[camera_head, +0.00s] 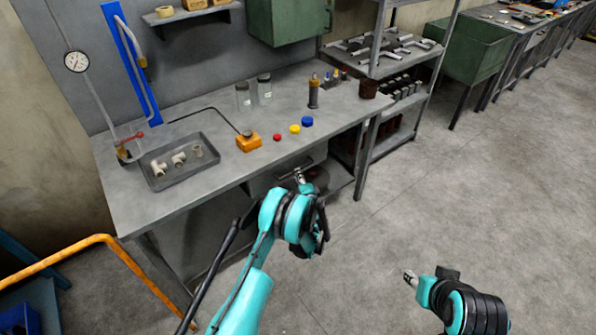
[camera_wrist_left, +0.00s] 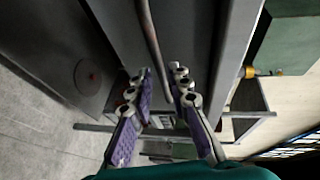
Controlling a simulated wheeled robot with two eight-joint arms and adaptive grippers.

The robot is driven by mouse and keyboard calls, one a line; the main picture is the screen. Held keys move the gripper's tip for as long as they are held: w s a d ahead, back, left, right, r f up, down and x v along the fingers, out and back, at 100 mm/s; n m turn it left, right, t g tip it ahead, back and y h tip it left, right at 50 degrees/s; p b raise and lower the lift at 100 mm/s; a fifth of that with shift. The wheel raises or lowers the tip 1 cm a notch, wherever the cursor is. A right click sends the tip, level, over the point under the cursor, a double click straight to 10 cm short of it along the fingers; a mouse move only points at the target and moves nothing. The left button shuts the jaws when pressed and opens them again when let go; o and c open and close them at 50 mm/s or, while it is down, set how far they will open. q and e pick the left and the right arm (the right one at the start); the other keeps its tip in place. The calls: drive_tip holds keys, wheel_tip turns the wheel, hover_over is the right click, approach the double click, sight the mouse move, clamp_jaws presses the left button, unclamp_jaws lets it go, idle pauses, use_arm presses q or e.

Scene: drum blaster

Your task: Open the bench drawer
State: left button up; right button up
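The grey workbench (camera_head: 240,165) fills the left and middle of the head view. The drawer's front (camera_wrist_left: 195,35) is a grey panel in the left wrist view, and its bar handle (camera_wrist_left: 151,40) runs down between my fingers. My left gripper (camera_wrist_left: 161,75) is open, with one finger on each side of the handle and visible gaps. In the head view the left gripper (camera_head: 302,178) is at the bench's front edge and hides part of the drawer. The drawer looks shut. My right gripper (camera_head: 409,276) is out over the floor, too small to read.
On the bench are a tray (camera_head: 212,164) of pipe fittings, an orange box (camera_head: 248,141), coloured caps (camera_head: 295,129) and jars (camera_head: 264,88). A metal shelf rack (camera_head: 400,75) stands beside it. An orange rail (camera_head: 65,255) is at the left. The floor to the right is clear.

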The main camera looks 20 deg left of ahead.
use_arm(q)
drive_tip(key=b+x, duration=0.1)
drive_tip(key=x, duration=0.3)
drive_tip(key=shift+w, duration=0.2)
clamp_jaws()
